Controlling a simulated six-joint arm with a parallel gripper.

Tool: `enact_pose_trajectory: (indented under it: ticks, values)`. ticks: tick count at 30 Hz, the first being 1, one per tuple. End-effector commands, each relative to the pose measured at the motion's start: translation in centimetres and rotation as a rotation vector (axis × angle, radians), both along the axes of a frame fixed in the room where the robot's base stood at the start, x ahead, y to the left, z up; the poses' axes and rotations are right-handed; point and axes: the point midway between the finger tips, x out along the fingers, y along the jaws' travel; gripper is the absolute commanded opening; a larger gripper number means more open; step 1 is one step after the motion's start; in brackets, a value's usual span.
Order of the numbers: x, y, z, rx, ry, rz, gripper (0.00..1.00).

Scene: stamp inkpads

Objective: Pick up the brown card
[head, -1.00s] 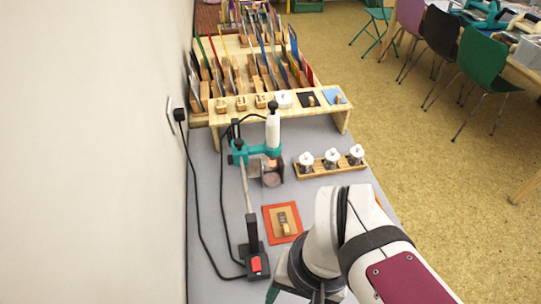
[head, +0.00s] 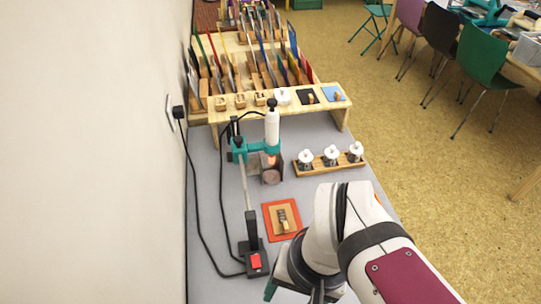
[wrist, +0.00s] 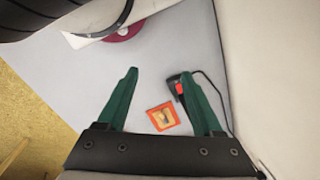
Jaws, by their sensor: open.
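Several thin coloured cards stand upright in slotted wooden holders (head: 196,104) on the rack at the back of the bench in the head view. Some look brownish, but they are too small and crowded for me to tell which is the brown card. The mat also shows in the wrist view (wrist: 151,113). My gripper (wrist: 160,73) is open and empty, its green fingers apart above the bench. It is at the near end, far from the rack.
A teal-and-black press stand (head: 268,150) with a red-switched black box (head: 256,262) and cables stands at left, beside the wall. A wooden tray (head: 326,168) with white-topped jars is at right. Bare grey bench (head: 310,140) lies between tray and rack.

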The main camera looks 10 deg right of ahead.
Motion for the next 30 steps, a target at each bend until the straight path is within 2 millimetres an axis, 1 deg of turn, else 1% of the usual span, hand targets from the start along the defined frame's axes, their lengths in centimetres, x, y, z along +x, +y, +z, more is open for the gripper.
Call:
enact_pose_trajectory:
  ticks: [5, 7, 8, 11, 12, 14, 15, 18, 19, 21, 23, 25, 26, 30]
  values:
    - [0.1, 0.0, 0.0, -0.001, -0.001, 0.008, 0.68]
    - [1.2, -0.3, 0.2, -0.007, -0.014, 0.104, 0.68]
    - [2.2, -0.5, 0.4, -0.013, -0.026, 0.191, 0.68]
    - [7.6, -1.7, 0.4, -0.039, -0.082, 0.645, 0.68]
    - [10.1, -2.4, 0.1, -0.051, -0.105, 0.858, 0.68]
    - [13.7, -3.3, -0.7, -0.064, -0.133, 1.170, 0.68]
    - [15.8, -3.8, -1.4, -0.071, -0.147, 1.363, 0.68]
    - [20.0, -5.0, -3.3, -0.077, -0.166, 1.751, 0.68]
    - [20.8, -5.3, -3.8, -0.078, -0.169, 1.834, 0.68]
    - [22.2, -5.7, -4.7, -0.079, -0.174, 1.973, 0.68]
    - [22.7, -5.8, -5.4, -0.076, -0.174, 2.033, 0.68]
    - [22.8, -5.9, -6.8, -0.073, -0.173, 2.055, 0.68]
    - [22.8, -5.8, -7.6, -0.073, -0.174, 2.054, 0.68]
    - [22.7, -5.8, -11.8, -0.071, -0.173, 2.053, 0.68]
